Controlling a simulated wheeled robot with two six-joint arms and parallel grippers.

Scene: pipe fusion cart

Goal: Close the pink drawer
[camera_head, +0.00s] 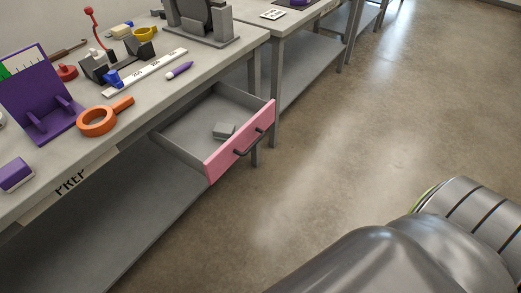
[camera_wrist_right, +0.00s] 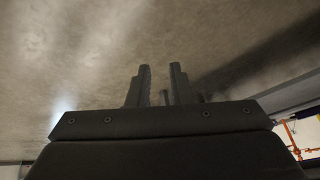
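The pink drawer (camera_head: 240,146) is pulled out from under the grey workbench, its front standing well clear of the bench edge. Its pink front carries a dark bar handle (camera_head: 254,141). A small grey block (camera_head: 223,130) lies inside on the drawer floor. In the right wrist view my right gripper (camera_wrist_right: 161,68) has its two dark fingers apart, with floor showing between the tips. The drawer is not recognisable in that view, and nothing is clearly held. My left gripper is in neither view.
The workbench top (camera_head: 150,92) holds an orange ring tool (camera_head: 97,121), a purple stand (camera_head: 40,108), a white ruler (camera_head: 146,72) and a purple marker (camera_head: 180,70). A lower shelf (camera_head: 120,215) runs below the drawer. Open floor (camera_head: 330,150) lies right of the drawer.

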